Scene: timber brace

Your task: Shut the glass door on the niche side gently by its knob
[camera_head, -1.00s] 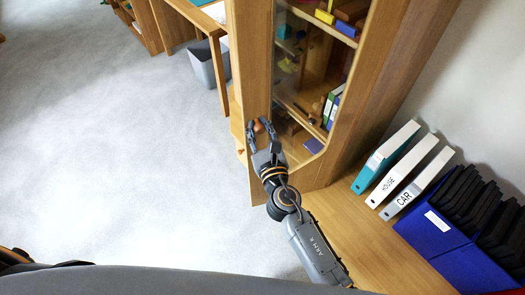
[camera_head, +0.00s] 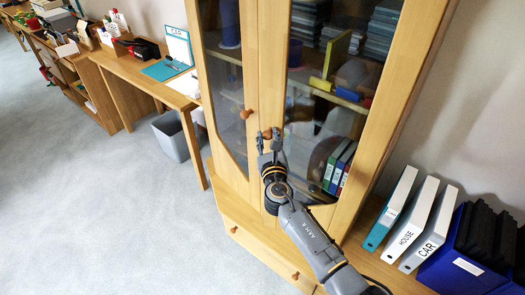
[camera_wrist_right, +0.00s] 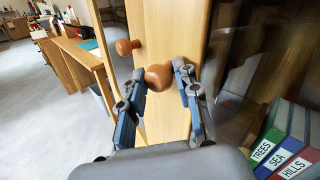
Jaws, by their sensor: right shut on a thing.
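The tall wooden cabinet has two glass doors, the right-hand glass door (camera_head: 325,120) and the left-hand one (camera_head: 222,75). My right gripper (camera_head: 268,140) is at the wooden knob of the right-hand door. In the right wrist view this round knob (camera_wrist_right: 158,77) sits between the fingers of my right gripper (camera_wrist_right: 160,90), which is shut on it. The right-hand door stands shut or almost shut; I cannot tell whether it is fully flush. The left-hand door's knob (camera_head: 245,114) is free, and shows in the wrist view too (camera_wrist_right: 127,46). My left gripper is out of view.
A wooden drawer front (camera_head: 255,245) is below the doors. White and teal binders (camera_head: 408,225) and a blue box (camera_head: 462,262) stand at the right. A desk (camera_head: 150,85) and a grey bin (camera_head: 172,138) are at the left. The floor at left is clear.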

